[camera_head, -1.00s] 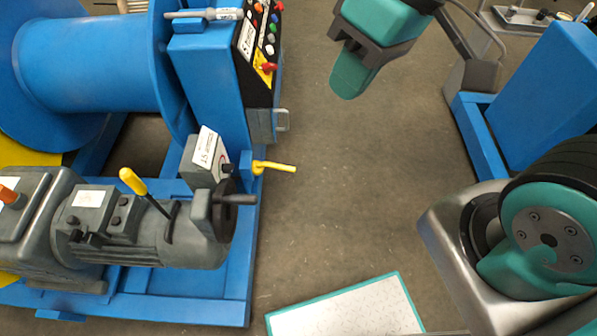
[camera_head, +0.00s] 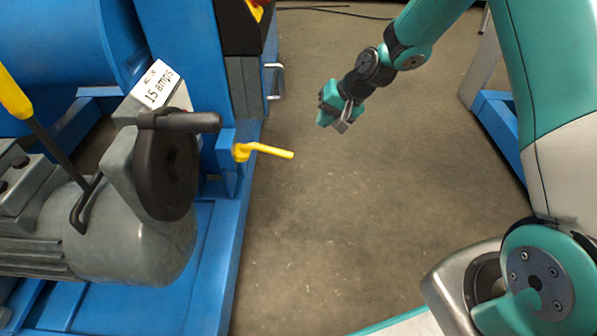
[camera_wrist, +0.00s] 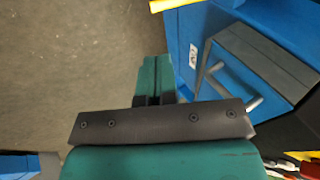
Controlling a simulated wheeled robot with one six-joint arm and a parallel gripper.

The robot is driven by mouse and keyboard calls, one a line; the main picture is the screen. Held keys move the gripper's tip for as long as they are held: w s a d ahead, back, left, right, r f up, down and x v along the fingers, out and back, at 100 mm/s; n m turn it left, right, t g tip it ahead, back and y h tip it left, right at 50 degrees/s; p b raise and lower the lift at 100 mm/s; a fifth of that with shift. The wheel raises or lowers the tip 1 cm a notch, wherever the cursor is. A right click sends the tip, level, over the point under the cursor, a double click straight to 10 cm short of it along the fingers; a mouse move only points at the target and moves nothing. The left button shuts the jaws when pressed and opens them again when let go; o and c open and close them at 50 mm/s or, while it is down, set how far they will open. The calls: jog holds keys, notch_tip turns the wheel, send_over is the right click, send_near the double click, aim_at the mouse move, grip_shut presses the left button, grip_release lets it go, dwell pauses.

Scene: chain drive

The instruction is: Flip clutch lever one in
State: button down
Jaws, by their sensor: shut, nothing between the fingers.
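A yellow lever (camera_head: 265,151) juts right from the blue frame's edge, beside the motor; no mark tells me whether it is clutch lever one. Its yellow end also shows at the top edge of the wrist view (camera_wrist: 175,5). A second, yellow-knobbed lever (camera_head: 15,97) stands tilted on the motor at the left. My gripper (camera_head: 342,126) is shut and empty, in the air to the right of the yellow lever and apart from it. Its green fingers also show together in the wrist view (camera_wrist: 155,78).
A dark handwheel with a handle (camera_head: 165,170) sits on the motor's end, left of the lever. A "15 amps" label (camera_head: 160,83) is above it. A metal handle (camera_head: 275,80) is on the cabinet side behind. Open grey floor (camera_head: 330,230) lies to the right.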

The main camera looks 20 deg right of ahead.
jog(key=f, duration=0.2)
jog(key=d+f, duration=0.1)
jog(key=shift+w, duration=0.4)
jog(key=shift+a, duration=0.1)
jog(key=b, duration=0.8)
send_near(294, 155)
jog(key=shift+x, duration=3.8)
